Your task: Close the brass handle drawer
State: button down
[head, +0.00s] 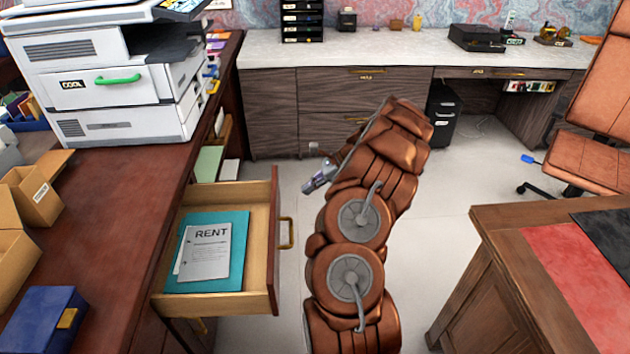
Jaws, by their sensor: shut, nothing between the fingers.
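The drawer (274,200) is pulled out from the dark wooden desk at the left. A brass handle (286,233) is on its front panel, which faces right. Inside lie a teal folder (236,270) and a paper marked RENT (207,252). My gripper (309,187) is to the right of the drawer's far front corner, apart from the handle. It is shut and looks empty. My brown arm rises from the bottom middle and bends left towards it.
A large printer (120,100) stands on the left desk (130,222), with open cardboard boxes (38,188) and a blue box (42,318) nearer. A wooden desk (500,270) and a chair (590,155) are at the right. Grey floor (440,210) is clear between.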

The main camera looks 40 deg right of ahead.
jog(key=w+a+f+p, duration=0.1)
jog(key=w+a+f, duration=0.2)
jog(key=w+a, duration=0.2)
jog(key=shift+a+f, duration=0.2)
jog(key=shift+a, duration=0.1)
dwell(0.4)
